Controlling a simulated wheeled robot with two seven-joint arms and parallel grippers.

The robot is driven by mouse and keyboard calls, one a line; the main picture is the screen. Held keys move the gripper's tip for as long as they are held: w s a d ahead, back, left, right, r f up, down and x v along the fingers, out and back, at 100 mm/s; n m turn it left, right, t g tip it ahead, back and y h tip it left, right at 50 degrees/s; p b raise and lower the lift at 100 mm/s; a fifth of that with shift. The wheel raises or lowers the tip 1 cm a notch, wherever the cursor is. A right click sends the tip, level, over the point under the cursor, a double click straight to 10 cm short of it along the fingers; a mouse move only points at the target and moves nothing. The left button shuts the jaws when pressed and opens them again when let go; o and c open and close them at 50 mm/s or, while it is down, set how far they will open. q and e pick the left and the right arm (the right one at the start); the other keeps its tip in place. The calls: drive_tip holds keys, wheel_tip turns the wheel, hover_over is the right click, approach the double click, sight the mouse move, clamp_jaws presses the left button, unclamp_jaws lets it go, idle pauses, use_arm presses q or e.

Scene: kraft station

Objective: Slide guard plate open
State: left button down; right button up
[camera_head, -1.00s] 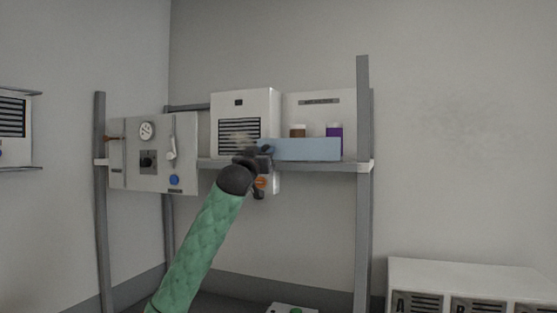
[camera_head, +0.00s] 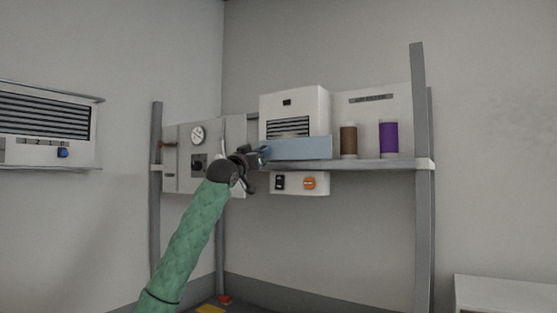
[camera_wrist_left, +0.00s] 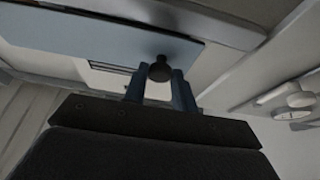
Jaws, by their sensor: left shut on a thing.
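The guard plate (camera_head: 302,149) is a light blue panel along the shelf's front edge. It stands before the lower part of a white vented unit (camera_head: 310,100), and the brown and purple cylinders to its right are uncovered. My left gripper (camera_head: 262,155) is at the plate's left end. In the left wrist view its two blue fingers (camera_wrist_left: 160,88) are shut around a dark round knob (camera_wrist_left: 160,69) on the plate (camera_wrist_left: 110,38). My right gripper is in neither view.
A brown cylinder (camera_head: 348,141) and a purple cylinder (camera_head: 388,139) stand on the shelf (camera_head: 370,164). A grey panel with a gauge (camera_head: 198,133) is left of my gripper. A small box with an orange knob (camera_head: 309,183) hangs below the shelf.

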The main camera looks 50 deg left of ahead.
use_arm(q)
drive_tip(key=shift+s+a, duration=0.2)
drive_tip(key=shift+a, duration=0.6)
drive_tip(key=shift+s+a, duration=0.15)
drive_tip(key=shift+a, duration=0.6)
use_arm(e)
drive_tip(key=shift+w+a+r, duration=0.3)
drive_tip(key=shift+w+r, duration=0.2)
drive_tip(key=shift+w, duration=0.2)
use_arm(q)
drive_tip(key=c, duration=1.1)
unclamp_jaws()
drive_tip(key=shift+c, duration=0.2)
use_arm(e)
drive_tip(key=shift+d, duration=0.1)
use_arm(q)
drive_tip(key=shift+s+b, duration=0.1)
drive_tip(key=shift+b, duration=0.25)
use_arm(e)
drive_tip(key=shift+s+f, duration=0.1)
